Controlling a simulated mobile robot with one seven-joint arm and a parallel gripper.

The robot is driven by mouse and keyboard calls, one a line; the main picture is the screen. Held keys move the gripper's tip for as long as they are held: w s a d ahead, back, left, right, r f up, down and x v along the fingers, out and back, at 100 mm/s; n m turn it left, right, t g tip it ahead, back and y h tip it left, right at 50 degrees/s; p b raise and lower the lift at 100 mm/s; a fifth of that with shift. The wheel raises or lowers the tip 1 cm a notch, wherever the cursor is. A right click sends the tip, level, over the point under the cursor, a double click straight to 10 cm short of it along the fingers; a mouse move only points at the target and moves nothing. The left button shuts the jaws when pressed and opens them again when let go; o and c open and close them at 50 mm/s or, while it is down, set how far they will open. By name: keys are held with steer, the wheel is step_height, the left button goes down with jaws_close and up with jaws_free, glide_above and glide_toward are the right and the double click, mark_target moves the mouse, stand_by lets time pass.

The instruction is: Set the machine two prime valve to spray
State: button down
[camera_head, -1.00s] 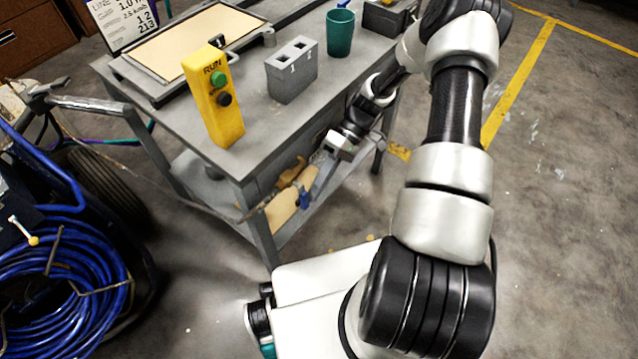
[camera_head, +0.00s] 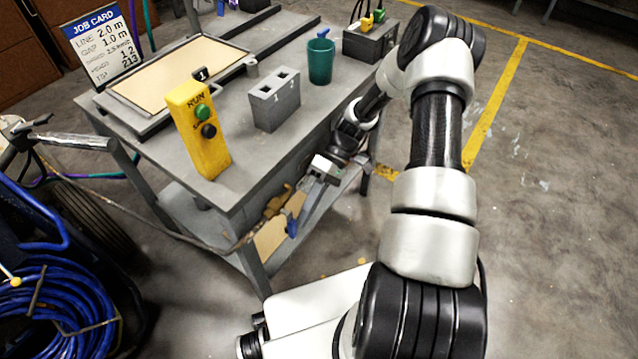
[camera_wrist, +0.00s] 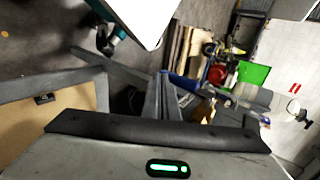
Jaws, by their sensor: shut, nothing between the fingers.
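My gripper (camera_head: 292,226) is shut and empty, pointing down beside the front side of the grey cart. Its blue tips are close to the lower shelf. A machine with a coiled blue hose (camera_head: 65,315) stands at the left edge. A small lever with a yellow tip (camera_head: 14,282) sticks out of it, well to the left of my gripper. I cannot tell which machine this is, or whether the lever is the prime valve. No valve label or setting is readable. The wrist view shows the gripper's dark housing edge (camera_wrist: 150,133) and no valve clearly.
The grey cart (camera_head: 255,180) carries a yellow RUN button box (camera_head: 199,130), a grey two-slot block (camera_head: 274,98), a teal cup (camera_head: 320,62) and a framed board (camera_head: 180,75). A job card (camera_head: 104,45) stands behind. The floor on the right (camera_head: 540,190) is clear.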

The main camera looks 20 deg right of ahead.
steer(key=p+v, duration=0.2)
steer(key=v, duration=1.4)
steer(key=shift+d, duration=0.25)
steer(key=shift+w+r, duration=0.1)
steer(key=shift+r, duration=0.05)
steer(key=s+a+r+m+t+h, duration=0.1)
steer(key=s+a+r+t+h, duration=0.15)
steer(key=r, duration=0.75)
steer(key=s+a+r+m+t+h, duration=0.1)
steer(key=a+r+h, duration=0.3)
steer(key=r, duration=0.5)
steer(key=s+a+r+m+t+h, duration=0.1)
steer(key=s+a+r+m+t, duration=0.15)
steer(key=s+r+t, duration=0.35)
steer(key=s+a+r+m+t+h, duration=0.1)
steer(key=s+r+m+t, duration=0.2)
steer(key=s, duration=0.6)
step_height(320, 180, up, 24)
steer(key=p, duration=2.2)
steer(key=shift+s+d+p, duration=0.25)
steer(key=shift+d+p, duration=0.05)
